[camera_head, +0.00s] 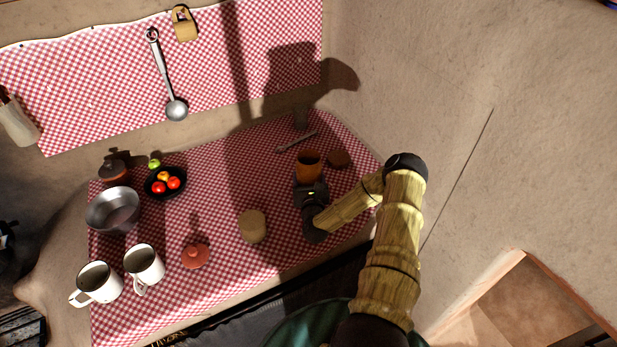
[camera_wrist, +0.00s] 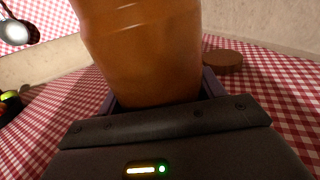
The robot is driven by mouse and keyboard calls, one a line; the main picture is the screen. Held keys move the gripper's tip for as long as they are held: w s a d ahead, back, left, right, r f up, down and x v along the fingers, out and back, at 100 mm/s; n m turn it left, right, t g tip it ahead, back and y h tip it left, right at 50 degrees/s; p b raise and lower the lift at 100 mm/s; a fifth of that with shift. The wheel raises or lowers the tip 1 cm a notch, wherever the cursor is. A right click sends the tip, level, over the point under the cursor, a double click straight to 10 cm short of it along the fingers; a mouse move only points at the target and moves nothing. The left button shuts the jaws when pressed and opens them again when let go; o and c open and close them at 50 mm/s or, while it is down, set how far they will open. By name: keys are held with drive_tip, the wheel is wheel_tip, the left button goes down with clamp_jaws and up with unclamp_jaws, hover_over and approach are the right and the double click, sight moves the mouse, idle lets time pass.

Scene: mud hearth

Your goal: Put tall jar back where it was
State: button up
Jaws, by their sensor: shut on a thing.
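The tall jar (camera_head: 308,165) is an orange-brown pot with an open dark mouth, toward the right of the checked table. My gripper (camera_head: 309,184) is shut on it from the front. In the wrist view the jar (camera_wrist: 145,50) stands upright between my fingers (camera_wrist: 158,97) and fills the middle. Its base is hidden behind the gripper, so I cannot tell whether it touches the cloth. A round brown lid-like disc (camera_head: 339,159) lies on the cloth just right of the jar; it also shows in the wrist view (camera_wrist: 223,61).
The red checked table (camera_head: 225,181) carries a beige pot (camera_head: 253,227), a small red lidded pot (camera_head: 195,256), two white mugs (camera_head: 145,264), a metal pan (camera_head: 113,209) and a black bowl of fruit (camera_head: 154,192). A utensil (camera_head: 297,141) lies behind the jar. Walls close off the back and right.

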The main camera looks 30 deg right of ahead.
drive_tip(key=shift+d, duration=0.1)
drive_tip(key=shift+f, duration=0.15)
drive_tip(key=o, duration=1.2)
drive_tip(key=shift+c, duration=0.2)
drive_tip(key=shift+s+d, duration=0.1)
drive_tip(key=shift+d, duration=0.05)
drive_tip(key=b+v, duration=0.2)
drive_tip(key=v, duration=1)
drive_tip(key=shift+b, duration=0.3)
